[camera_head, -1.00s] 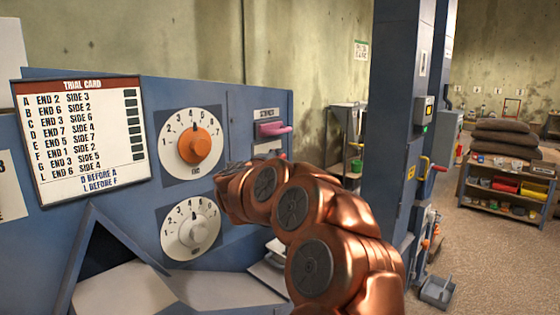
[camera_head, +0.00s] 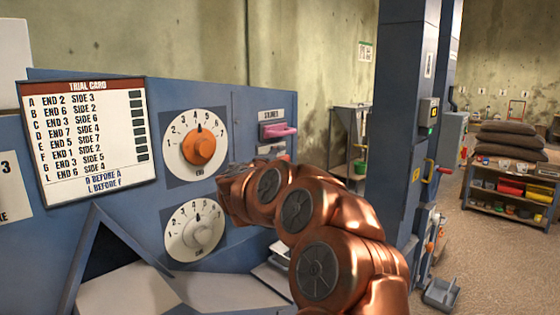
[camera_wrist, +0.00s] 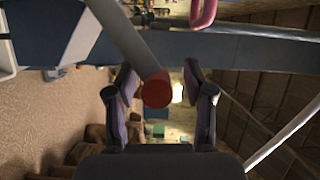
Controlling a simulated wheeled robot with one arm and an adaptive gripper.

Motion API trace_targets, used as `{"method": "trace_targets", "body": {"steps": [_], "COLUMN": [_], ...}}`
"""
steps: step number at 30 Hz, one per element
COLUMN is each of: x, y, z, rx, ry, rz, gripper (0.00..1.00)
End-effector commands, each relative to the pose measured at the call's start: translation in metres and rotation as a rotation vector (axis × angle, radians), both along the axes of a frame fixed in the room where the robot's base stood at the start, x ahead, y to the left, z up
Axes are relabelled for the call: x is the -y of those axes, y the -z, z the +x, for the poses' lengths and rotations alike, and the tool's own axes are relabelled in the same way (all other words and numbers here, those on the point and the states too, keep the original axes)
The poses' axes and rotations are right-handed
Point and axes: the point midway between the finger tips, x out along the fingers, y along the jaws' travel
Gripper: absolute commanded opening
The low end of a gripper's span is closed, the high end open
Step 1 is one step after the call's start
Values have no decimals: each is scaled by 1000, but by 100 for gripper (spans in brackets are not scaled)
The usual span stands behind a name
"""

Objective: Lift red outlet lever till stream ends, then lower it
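In the wrist view, a grey lever bar ends in a round red knob (camera_wrist: 156,92), which I take to be the red outlet lever. My gripper (camera_wrist: 158,72) is open, with one dark finger on each side of the knob. Gaps show between the knob and both fingers, so it is not clamped. In the head view my copper arm hides the gripper and most of the area around the lever. No stream can be made out in either view.
A pink handle (camera_head: 278,131) sits on the blue panel; it also shows in the wrist view (camera_wrist: 203,12). Two dials, an orange-knobbed one (camera_head: 198,148) and a white one (camera_head: 197,231), are left of my arm. A blue column (camera_head: 400,110) stands to the right.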

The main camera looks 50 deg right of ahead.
Motion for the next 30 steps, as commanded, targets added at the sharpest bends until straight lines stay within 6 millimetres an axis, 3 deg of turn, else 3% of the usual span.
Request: {"method": "trace_targets", "body": {"steps": [5,21,30], "x": [-16,-93,-111], "y": [-1,-4,-3], "z": [-5,-33,-40], "rx": [1,4,-1], "ry": [-2,-7,-5], "rz": [0,0,0], "gripper": [52,52,52]}}
